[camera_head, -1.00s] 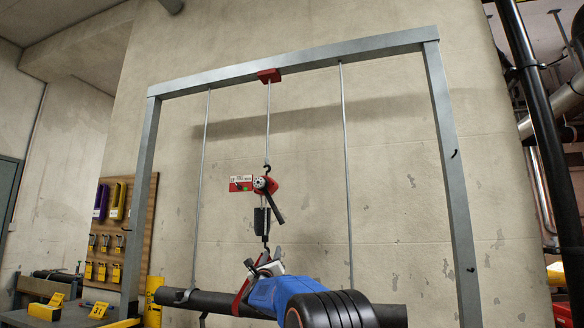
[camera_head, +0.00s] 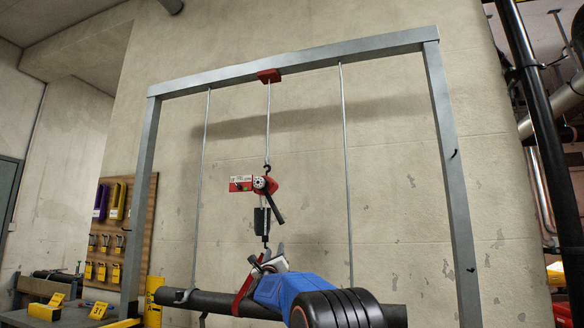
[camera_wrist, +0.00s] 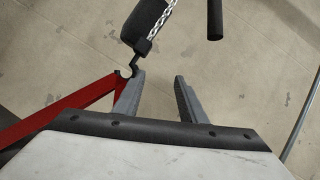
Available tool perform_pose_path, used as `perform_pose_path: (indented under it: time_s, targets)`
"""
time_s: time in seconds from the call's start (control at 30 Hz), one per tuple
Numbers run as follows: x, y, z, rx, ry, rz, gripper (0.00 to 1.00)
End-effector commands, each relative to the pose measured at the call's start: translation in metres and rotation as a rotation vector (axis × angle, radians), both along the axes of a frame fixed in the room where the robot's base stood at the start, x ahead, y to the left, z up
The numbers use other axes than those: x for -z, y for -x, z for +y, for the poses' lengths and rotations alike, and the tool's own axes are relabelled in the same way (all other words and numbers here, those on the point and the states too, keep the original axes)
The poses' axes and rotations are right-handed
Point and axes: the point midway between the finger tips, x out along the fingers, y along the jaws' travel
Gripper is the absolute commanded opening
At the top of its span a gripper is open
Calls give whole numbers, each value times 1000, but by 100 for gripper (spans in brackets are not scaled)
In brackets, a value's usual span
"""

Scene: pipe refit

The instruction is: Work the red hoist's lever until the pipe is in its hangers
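The red hoist (camera_head: 265,185) hangs from a rod under the grey frame's top beam. Its dark lever (camera_head: 275,206) slants down to the right; the lever's dark end (camera_wrist: 215,20) shows at the top of the wrist view. A chain (camera_wrist: 162,20) and hook (camera_wrist: 134,66) hang below the hoist, with a red sling (camera_wrist: 70,112) at the hook. The dark pipe (camera_head: 215,301) lies level low in the frame, partly hidden by my arm. My gripper (camera_wrist: 160,78) is open and empty, below the lever end and beside the hook. Its fingers look apart from the lever.
A grey steel frame (camera_head: 446,170) surrounds the hoist, with two thin hanger rods (camera_head: 346,170) reaching down toward the pipe. A tool board (camera_head: 140,225) and bench (camera_head: 65,318) with yellow tags stand left. Bare wall lies behind.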

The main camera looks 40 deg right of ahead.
Motion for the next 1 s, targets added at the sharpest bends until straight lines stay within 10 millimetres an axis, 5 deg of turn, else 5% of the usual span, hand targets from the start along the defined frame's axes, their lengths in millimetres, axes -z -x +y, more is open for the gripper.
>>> perform_pose_path:
  time_s: [0.37, 0.73, 1.0]
  targets:
    - [-3, 2, -1, 1, 8, 9, 38]
    - [-32, 17, -12, 0, 72, 94, 38]
    - [-36, 19, -14, 1, 84, 112, 38]
